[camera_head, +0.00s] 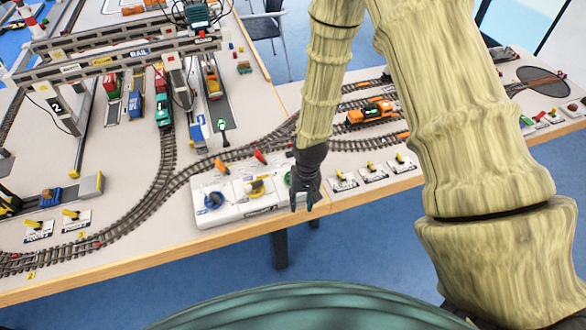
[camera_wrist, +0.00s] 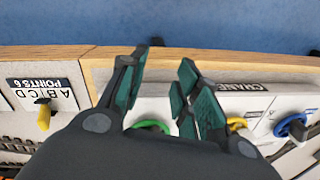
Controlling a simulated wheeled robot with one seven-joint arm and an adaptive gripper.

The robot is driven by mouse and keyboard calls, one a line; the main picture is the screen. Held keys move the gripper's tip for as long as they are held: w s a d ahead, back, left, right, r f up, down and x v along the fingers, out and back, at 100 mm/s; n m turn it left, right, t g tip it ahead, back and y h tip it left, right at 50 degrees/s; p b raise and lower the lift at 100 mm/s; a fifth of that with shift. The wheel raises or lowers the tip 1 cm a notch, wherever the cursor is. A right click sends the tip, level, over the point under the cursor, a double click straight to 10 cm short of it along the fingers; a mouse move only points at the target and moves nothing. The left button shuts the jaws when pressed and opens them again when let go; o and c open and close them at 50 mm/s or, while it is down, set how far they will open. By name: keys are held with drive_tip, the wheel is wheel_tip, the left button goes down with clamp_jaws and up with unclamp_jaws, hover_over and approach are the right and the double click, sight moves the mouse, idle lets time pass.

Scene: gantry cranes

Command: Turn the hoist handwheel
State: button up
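A white crane control panel (camera_head: 232,216) at the table's front edge carries three handwheels: blue (camera_head: 213,200), yellow (camera_head: 255,187) and green (camera_head: 288,178). I cannot read which one is marked hoist. My gripper (camera_head: 306,200) points down at the panel's right end, beside the green wheel. In the wrist view my gripper (camera_wrist: 160,82) is open, with its fingers spread and nothing held. The green wheel (camera_wrist: 152,126) shows low between the fingers, partly hidden by them. The yellow wheel (camera_wrist: 236,124) is partly hidden behind the right-hand fingers; the blue wheel (camera_wrist: 290,126) is clear of them.
Small yellow point switches (camera_head: 371,168) line the table edge to the right. Tracks, an orange locomotive (camera_head: 369,112) and a gantry crane (camera_head: 110,62) lie behind. The wooden table edge (camera_head: 150,259) runs along the front, with open floor before it.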

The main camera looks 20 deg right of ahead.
drive_tip(key=w+r+h, duration=0.1)
drive_tip(key=w+r, duration=0.9)
drive_tip(key=r, duration=0.2)
drive_tip(key=shift+m, duration=0.4)
drive_tip(key=shift+d+f+p, duration=0.15)
drive_tip(key=shift+f+p, duration=1.05)
drive_tip(key=shift+f, duration=1.4)
drive_tip(key=shift+d+f+p, duration=0.15)
drive_tip(key=shift+f+p, duration=1)
drive_tip(key=shift+f, duration=1.4)
clamp_jaws()
